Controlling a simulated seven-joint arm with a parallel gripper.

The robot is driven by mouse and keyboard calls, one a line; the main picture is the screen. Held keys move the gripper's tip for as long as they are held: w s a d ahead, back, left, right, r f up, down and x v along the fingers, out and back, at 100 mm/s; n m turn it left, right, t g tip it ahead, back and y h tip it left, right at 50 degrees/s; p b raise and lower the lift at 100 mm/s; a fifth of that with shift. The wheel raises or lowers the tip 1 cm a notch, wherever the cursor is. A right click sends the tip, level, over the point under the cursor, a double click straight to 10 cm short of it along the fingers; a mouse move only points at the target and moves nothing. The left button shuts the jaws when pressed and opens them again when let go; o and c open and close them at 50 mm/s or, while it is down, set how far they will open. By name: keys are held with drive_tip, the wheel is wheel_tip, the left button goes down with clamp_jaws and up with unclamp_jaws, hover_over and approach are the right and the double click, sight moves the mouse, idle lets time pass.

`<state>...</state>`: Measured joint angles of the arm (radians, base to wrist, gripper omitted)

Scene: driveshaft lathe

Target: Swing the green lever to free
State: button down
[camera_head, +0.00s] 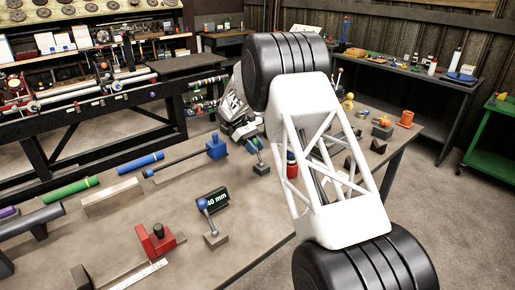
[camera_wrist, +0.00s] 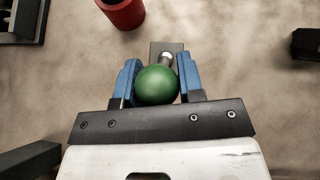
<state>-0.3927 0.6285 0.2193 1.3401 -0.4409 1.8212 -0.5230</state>
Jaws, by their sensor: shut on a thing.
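The green lever's round knob (camera_wrist: 157,85) sits between the blue fingers of my gripper (camera_wrist: 158,84) in the wrist view. The fingers are shut on it from both sides. A short metal shaft (camera_wrist: 167,58) runs from the knob to a dark block-like base (camera_wrist: 158,47) just beyond. In the head view the lever's base (camera_head: 261,170) stands on the workbench (camera_head: 140,225), with my gripper (camera_head: 254,145) at the top of the lever. The knob is small there and partly hidden by the fingers, so the lever's tilt is hard to tell.
A red cylinder (camera_head: 292,165) stands close to the right of the lever; it also shows in the wrist view (camera_wrist: 122,10). A blue block with a rod (camera_head: 216,146) lies left.

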drive_tip(key=shift+w+a+f+g+h, duration=0.3)
drive_tip(key=shift+g+h, duration=0.1)
drive_tip(key=shift+g, duration=0.1)
drive_tip(key=c, duration=0.8)
unclamp_jaws()
drive_tip(key=shift+r, duration=0.1)
